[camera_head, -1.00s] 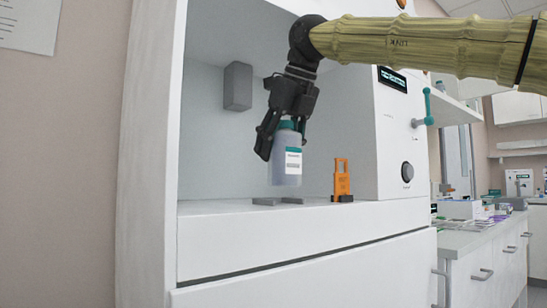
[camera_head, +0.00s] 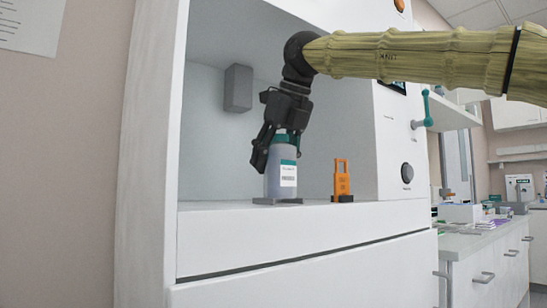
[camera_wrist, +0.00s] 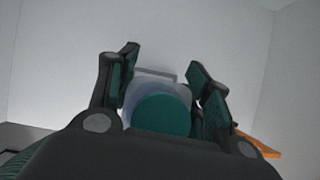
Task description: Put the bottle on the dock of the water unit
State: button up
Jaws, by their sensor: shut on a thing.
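The bottle (camera_head: 281,178) is translucent grey with a teal cap and a white and teal label. It stands upright inside the recess of the white water unit (camera_head: 300,222), with its base at the flat grey dock (camera_head: 291,201). Whether it rests fully on the dock is hard to tell. My gripper (camera_head: 273,152) comes from above and is shut on the bottle near its top. In the wrist view the teal cap (camera_wrist: 162,115) lies between the fingers, and the dock's grey edge (camera_wrist: 155,76) shows beyond the bottle.
An orange tag-like piece (camera_head: 342,178) stands in a dark holder right of the dock. A grey block (camera_head: 238,88) is fixed to the recess's back wall. A teal lever (camera_head: 425,108) and a dark knob (camera_head: 407,173) are on the unit's right side. Recess floor to the left is clear.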

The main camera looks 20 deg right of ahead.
jog(key=shift+f, duration=0.1)
jog(key=o, duration=1.2)
notch_tip(320, 180, up, 2)
jog(key=shift+s+r+p, duration=0.1)
jog(key=shift+s+p, duration=0.05)
jog(key=shift+p, duration=0.4)
jog(key=shift+s+d+r+p, duration=0.15)
jog(key=shift+s+r+p, duration=0.1)
jog(key=shift+p, duration=0.1)
jog(key=shift+s+d+f+p, duration=0.1)
jog(key=shift+s+d+p, duration=0.45)
jog(key=shift+s, duration=1.3)
jog(key=shift+s+d+f+p, duration=0.1)
jog(key=shift+s+d+p, duration=0.45)
jog(key=shift+s, duration=1.35)
jog(key=shift+s+d+f+p, duration=0.1)
jog(key=shift+s+d+p, duration=0.45)
jog(key=shift+s, duration=1.3)
jog(key=shift+d, duration=0.15)
